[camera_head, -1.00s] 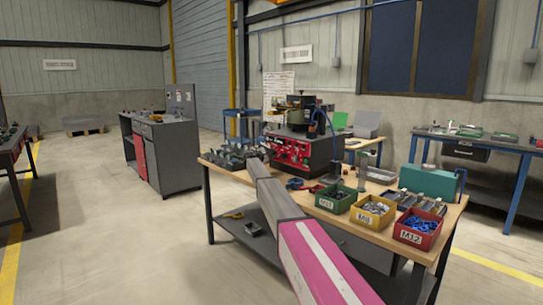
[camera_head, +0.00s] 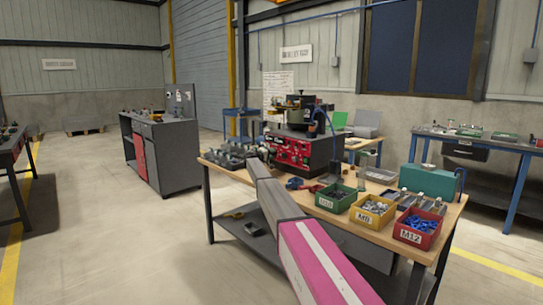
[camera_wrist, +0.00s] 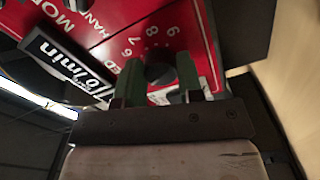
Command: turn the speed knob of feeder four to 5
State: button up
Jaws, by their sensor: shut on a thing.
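In the wrist view my gripper (camera_wrist: 158,82) has its two green fingers on either side of a dark round knob (camera_wrist: 158,71), shut on it. The knob sits on a red panel (camera_wrist: 120,14) with white dial numbers; 6, 7, 8 and 9 can be read beside it. The knob's pointer mark and the lower numbers are hidden by the fingers. In the head view the red-fronted feeder (camera_head: 287,151) stands on the wooden bench, and my arm reaches toward it; the fingers cannot be made out there. A feeder number cannot be read.
A dark label plate reading l/min (camera_wrist: 68,62) is on the panel near the gripper. On the bench stand a green bin (camera_head: 336,198), a yellow bin (camera_head: 371,211) and a red bin (camera_head: 417,229). Grey parts (camera_head: 228,157) lie left of the feeder.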

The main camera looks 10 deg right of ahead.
jog(key=shift+f+m, duration=0.15)
jog(key=shift+m, duration=3.95)
jog(key=shift+a, duration=0.1)
jog(key=o, duration=0.9)
jog(key=shift+o, duration=0.2)
jog(key=v, duration=1)
jog(key=shift+s+a, duration=0.25)
jog(key=shift+a, duration=0.05)
